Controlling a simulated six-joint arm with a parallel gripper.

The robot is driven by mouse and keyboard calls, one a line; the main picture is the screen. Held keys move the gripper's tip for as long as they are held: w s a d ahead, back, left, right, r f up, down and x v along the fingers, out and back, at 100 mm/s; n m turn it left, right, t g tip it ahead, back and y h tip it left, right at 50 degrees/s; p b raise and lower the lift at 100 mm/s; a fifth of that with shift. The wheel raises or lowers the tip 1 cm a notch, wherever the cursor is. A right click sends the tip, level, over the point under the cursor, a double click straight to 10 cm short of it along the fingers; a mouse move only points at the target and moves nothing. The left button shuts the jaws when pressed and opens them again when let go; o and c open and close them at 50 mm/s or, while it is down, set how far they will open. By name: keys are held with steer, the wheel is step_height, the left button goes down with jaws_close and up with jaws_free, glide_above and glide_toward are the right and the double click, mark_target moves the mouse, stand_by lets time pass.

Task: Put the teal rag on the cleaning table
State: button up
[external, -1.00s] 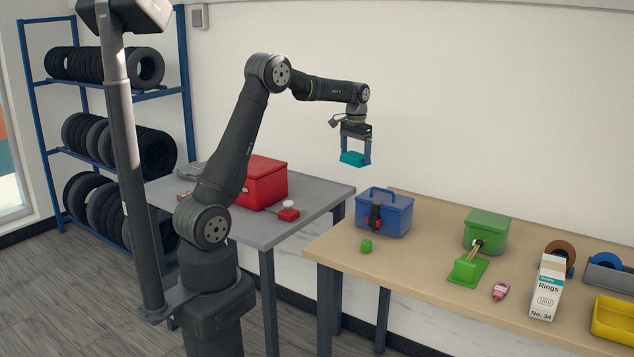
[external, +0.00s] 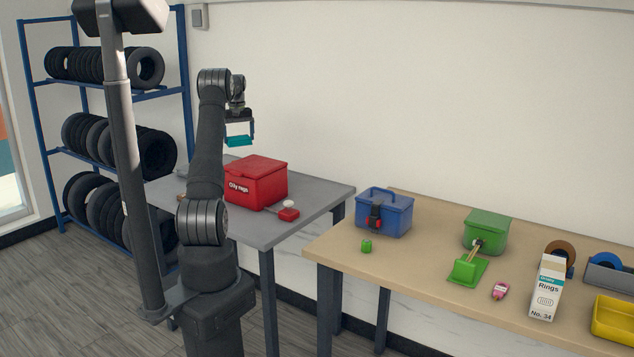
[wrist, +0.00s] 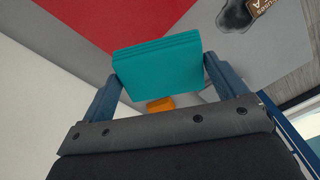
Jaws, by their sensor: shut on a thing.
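The teal rag (external: 238,141) is a folded flat block held between the fingers of my gripper (external: 239,131). In the wrist view the rag (wrist: 158,68) fills the space between the two blue-grey fingers, and my gripper (wrist: 160,85) is shut on it. It hangs in the air above the back of the grey table (external: 268,233), apart from everything else. That table stands at the left, with a red box on it. I cannot tell from a label whether the grey table is the cleaning table.
The red box (external: 258,182), marked "Oily rags", stands on the grey table near a small red item with a white knob (external: 289,213). In the wrist view a dark patch (wrist: 235,16) lies on the grey top. The tan table (external: 420,262) holds several items.

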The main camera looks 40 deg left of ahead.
steer(key=s+a+n, duration=0.6)
steer(key=s+a, duration=1)
steer(key=a, duration=0.2)
glide_above(159, 192)
steer(key=f, duration=1.6)
steer(key=shift+d+f, duration=0.1)
steer(key=shift+d, duration=0.15)
steer(key=shift+f, duration=2)
steer(key=shift+f, duration=0.2)
steer(key=o, duration=0.7)
steer(key=shift+r, duration=0.15)
